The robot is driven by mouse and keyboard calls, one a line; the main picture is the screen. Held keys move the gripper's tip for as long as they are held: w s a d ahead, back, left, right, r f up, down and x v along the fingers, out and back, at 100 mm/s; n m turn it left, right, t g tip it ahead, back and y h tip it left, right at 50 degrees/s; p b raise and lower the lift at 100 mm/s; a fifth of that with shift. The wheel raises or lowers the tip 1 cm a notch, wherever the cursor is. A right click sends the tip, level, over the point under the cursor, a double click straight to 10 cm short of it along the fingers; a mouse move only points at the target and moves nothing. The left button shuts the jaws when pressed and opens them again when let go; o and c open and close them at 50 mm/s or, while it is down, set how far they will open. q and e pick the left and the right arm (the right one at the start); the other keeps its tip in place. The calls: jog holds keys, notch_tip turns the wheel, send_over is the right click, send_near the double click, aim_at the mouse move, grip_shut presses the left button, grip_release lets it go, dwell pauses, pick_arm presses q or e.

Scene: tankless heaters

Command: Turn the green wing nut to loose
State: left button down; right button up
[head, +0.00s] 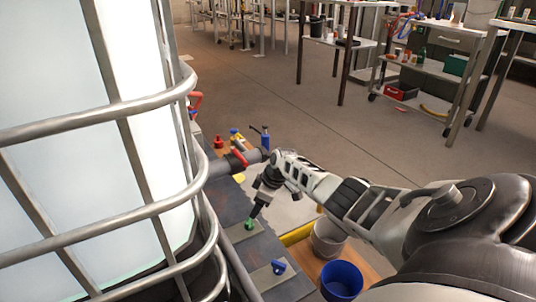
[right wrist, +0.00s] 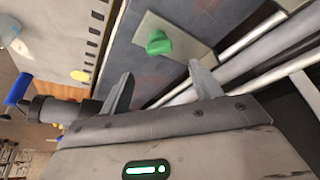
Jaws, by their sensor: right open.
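The green wing nut (head: 249,224) sits on a pale metal plate (head: 238,233) on the dark grey panel, beside the caged white tank. In the right wrist view the green wing nut (right wrist: 158,43) stands on its plate (right wrist: 185,48), ahead of the gap between my fingers. My right gripper (head: 257,210) is directly at the nut in the head view. In the right wrist view its two fingers (right wrist: 161,80) are spread, with nothing between them; the nut appears beyond the tips. My left gripper is not in view.
A blue wing nut (head: 278,267) sits on another plate nearby. A grey pipe with a red ring (head: 238,157) and blue-handled valve (head: 265,138) lies behind. The tank's metal cage (head: 150,210) stands close on the left. A blue bucket (head: 341,281) and grey bucket (head: 328,238) stand at right.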

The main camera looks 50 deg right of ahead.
pick_arm(q)
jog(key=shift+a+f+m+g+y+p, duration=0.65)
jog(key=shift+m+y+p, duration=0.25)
jog(key=shift+p, duration=0.95)
pick_arm(e)
jog(key=v, duration=0.7)
jog(key=shift+s+r, duration=0.15)
jog(key=shift+r, duration=0.2)
